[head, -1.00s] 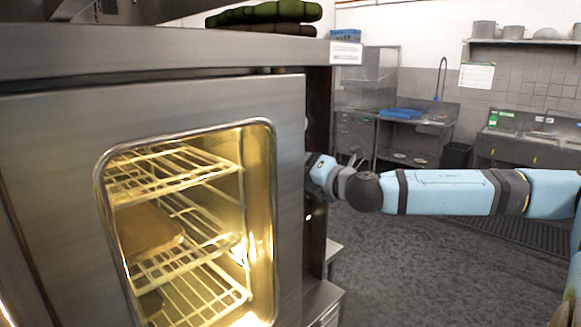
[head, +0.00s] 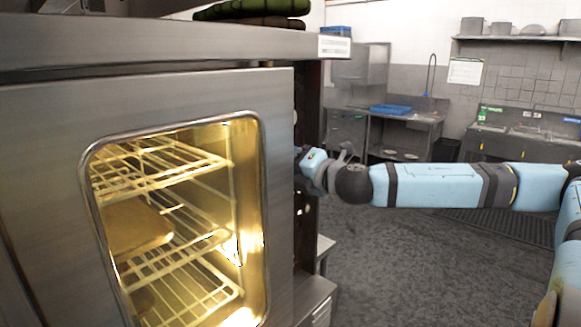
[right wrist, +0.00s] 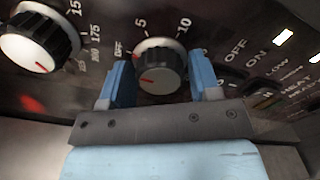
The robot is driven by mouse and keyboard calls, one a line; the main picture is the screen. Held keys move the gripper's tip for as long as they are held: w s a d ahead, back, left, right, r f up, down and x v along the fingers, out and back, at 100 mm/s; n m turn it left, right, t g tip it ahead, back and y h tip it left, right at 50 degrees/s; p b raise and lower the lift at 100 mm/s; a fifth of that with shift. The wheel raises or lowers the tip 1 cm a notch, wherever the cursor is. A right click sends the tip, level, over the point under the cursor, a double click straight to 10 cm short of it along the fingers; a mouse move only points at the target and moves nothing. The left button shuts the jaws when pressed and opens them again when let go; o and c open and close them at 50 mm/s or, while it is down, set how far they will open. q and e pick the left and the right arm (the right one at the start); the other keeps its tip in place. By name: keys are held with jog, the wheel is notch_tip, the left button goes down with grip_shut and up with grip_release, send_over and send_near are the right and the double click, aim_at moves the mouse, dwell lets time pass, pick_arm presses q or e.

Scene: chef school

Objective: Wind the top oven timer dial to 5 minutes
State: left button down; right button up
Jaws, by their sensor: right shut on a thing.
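In the right wrist view, the timer dial (right wrist: 160,68) is a black knob with a silver face. It sits on a dark panel marked OFF, 5 and 10. The red line on its face points left and slightly down, nearer the OFF side than the 5. My right gripper (right wrist: 162,76) is shut on the dial, with one blue finger on each side. In the head view my right arm reaches to the side of the oven (head: 272,89), whose edge hides the dial and fingertips. My left gripper is not in view.
A larger temperature dial (right wrist: 40,35) is to the left of the timer dial. Switches (right wrist: 262,95) with OFF and ON labels are to the right. The oven door is closed, with lit racks inside. Grey floor (head: 390,260) is open to the right. Sinks (head: 530,135) stand behind.

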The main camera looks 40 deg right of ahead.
jog(key=shift+m+b, duration=0.35)
jog(key=shift+m, duration=0.35)
jog(key=shift+r+m, duration=0.1)
jog(key=shift+m, duration=0.7)
jog(key=m+p, duration=0.1)
jog(key=m, duration=0.2)
jog(key=shift+m+p, duration=0.55)
jog(key=shift+m, duration=0.85)
jog(key=o, duration=0.7)
